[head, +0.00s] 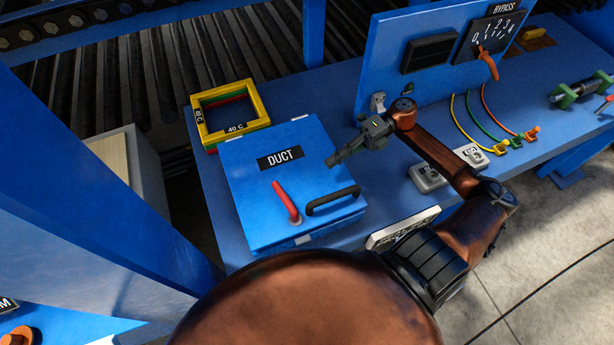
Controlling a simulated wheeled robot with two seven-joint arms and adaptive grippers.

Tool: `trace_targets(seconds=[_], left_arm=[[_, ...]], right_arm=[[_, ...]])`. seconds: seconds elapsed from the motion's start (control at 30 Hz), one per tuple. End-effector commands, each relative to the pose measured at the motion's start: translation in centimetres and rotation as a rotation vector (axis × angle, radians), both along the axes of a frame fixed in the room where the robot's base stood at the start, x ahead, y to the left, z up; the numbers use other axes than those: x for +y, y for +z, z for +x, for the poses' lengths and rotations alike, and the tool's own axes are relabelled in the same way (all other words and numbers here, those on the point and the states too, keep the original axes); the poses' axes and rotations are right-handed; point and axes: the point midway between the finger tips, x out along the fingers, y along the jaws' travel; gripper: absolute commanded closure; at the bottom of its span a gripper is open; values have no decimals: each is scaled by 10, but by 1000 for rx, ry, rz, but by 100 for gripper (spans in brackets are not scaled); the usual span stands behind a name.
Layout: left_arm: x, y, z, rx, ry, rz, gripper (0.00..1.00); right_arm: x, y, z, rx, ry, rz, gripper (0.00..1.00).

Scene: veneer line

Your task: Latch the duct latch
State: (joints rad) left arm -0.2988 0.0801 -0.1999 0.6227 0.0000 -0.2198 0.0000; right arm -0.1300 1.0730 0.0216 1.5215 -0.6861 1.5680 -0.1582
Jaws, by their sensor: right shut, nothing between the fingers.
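The blue duct box (240,185), with a black DUCT label (281,158) on its lid, sits on the blue bench. A red latch lever (286,203) is on the lid near its front edge, pointing up and slightly left in the view. A black bar handle (333,200) is to the right of the lever. The lid looks closed. My right gripper (333,161) is shut and empty, above the right side of the box, up and to the right of the lever and handle, apparently not touching them. My left gripper is not in view.
Stacked yellow, red and green frames (258,112) stand behind the box. A blue panel (395,80) with a BYPASS dial (488,40) rises behind my right arm. Colored cables (483,122) and grey switch boxes (428,177) lie to the right. A roller conveyor (225,50) runs behind.

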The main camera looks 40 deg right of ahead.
Motion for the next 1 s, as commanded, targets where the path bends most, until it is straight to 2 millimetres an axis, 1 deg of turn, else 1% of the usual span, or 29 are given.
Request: trace_targets(seconds=[0.17,0.4,0.6,0.7,0.8,1.0], left_arm=[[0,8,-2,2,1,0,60],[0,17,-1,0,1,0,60],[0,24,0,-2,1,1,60],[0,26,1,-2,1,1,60],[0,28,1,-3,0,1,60],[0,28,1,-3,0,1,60]], right_arm=[[27,-1,1,-3,5,4,100],[77,-11,5,-2,5,4,100],[111,-18,8,-3,4,4,100],[123,-21,8,-1,4,3,100],[129,-23,9,0,2,2,100],[133,-25,9,1,2,1,100]])
